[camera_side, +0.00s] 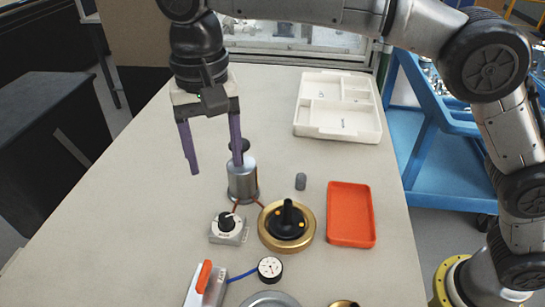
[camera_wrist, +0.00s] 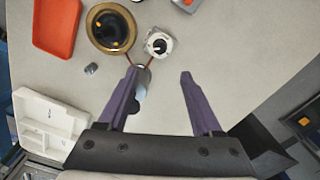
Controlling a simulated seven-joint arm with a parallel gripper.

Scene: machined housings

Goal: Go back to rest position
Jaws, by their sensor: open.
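My gripper (camera_side: 213,169) is open and empty, with two long purple fingers pointing down above the table. In the side view, one finger overlaps a grey metal cylinder (camera_side: 243,182) with a dark top. The cylinder (camera_wrist: 142,82) shows partly behind the left finger in the wrist view. I cannot tell if they touch.
Near the cylinder are a white dial unit (camera_side: 229,228), a brass-rimmed round housing (camera_side: 268,236), a small grey part (camera_side: 300,181), an orange tray (camera_side: 350,240), a gauge (camera_side: 270,268) and an orange-switched box (camera_side: 204,285). A white compartment tray (camera_side: 340,130) stands farther back. The table's left side is clear.

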